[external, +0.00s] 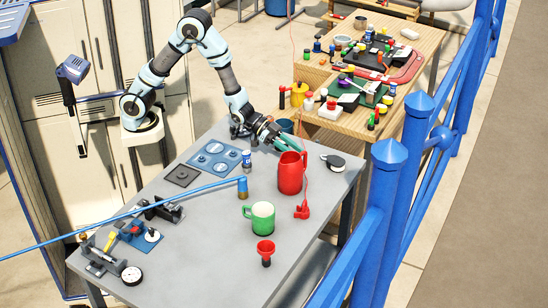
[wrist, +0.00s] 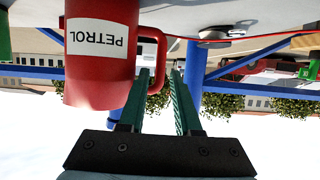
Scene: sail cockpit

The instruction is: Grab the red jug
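The red jug (external: 291,178) stands upright on the grey table near its right edge. In the wrist view the red jug (wrist: 98,60) fills the upper left, upside down, with a white "PETROL" label and its handle (wrist: 160,45) on the right. My gripper (external: 284,146) is at the jug's upper rear side in the external view. In the wrist view my gripper (wrist: 162,76) has two green fingers spread apart with nothing held between them. The left fingertip is close to the handle and overlaps it in view; I cannot tell whether they touch.
A dark round item (external: 334,162) lies right of the jug. A wooden bench (external: 345,135) with tools is behind. Blue railing (external: 375,215) runs along the right.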

